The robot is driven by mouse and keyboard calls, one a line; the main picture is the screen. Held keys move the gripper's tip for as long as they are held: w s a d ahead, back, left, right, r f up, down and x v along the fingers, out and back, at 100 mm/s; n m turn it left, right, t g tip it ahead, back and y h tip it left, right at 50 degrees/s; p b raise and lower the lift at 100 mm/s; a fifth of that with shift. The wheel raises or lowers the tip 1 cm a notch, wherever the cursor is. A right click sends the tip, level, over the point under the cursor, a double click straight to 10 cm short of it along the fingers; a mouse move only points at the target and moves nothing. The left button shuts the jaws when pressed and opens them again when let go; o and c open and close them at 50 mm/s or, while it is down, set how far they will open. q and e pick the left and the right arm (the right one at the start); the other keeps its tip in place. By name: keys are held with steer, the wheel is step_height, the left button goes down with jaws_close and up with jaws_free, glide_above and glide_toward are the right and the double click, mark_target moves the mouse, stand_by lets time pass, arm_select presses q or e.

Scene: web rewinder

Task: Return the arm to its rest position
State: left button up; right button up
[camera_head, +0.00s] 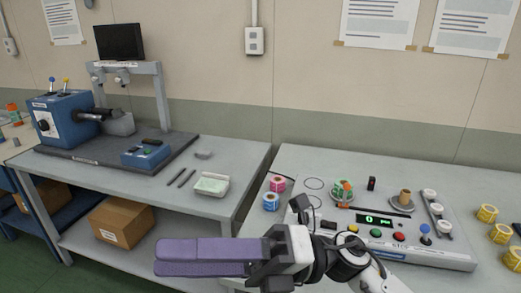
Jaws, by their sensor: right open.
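My right arm comes in from the lower right. My right gripper (160,261), with long purple fingers, points left in the lower middle of the head view. It is open, and I see nothing between its fingers. It appears in front of the near edge of the left bench and the gap between the benches. The grey web rewinder (455,258) stands on the right bench, with a green-digit display, coloured buttons and a blue-topped knob. A green and orange roll (343,192) sits on its left spindle, and a tan core (404,197) sits on its right one. My left gripper is not in view.
The left bench (222,155) holds a blue machine (62,120), a monitor (119,42) and a white tray (211,184). A cardboard box (122,221) sits on the lower shelf.

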steer(key=w+d+f+m+t+h, duration=0.1)
steer(key=w+d+f+m+t, duration=0.3)
steer(key=m+t, duration=0.55)
steer(key=w+d+f+m+t, duration=0.25)
steer(key=w+m+t, duration=0.35)
steer(key=m+t, duration=0.4)
steer(key=w+d+f+m+t+h, duration=0.1)
steer(key=d+f+m+h, duration=0.45)
steer(key=f+m, duration=0.2)
steer(key=w+d+f+m+t+h, duration=0.15)
steer(key=d+f+m+h, duration=0.25)
steer(key=f+m+h, duration=0.4)
steer(key=s+d+f+m+g+h+b, duration=0.1)
steer(key=s+d+f+m+g+h, duration=0.25)
steer(key=s+f, duration=0.8)
steer(key=s+d+f+m+g+b, duration=0.1)
steer(key=s+d+f+m+g, duration=0.2)
steer(key=s+d+f+g, duration=0.75)
steer(key=w+a+f+t+b, duration=0.3)
steer(key=a+f+t+b, duration=0.2)
steer(key=f+b, duration=0.2)
steer(key=shift+f+t, duration=0.4)
steer(key=shift+f, duration=0.75)
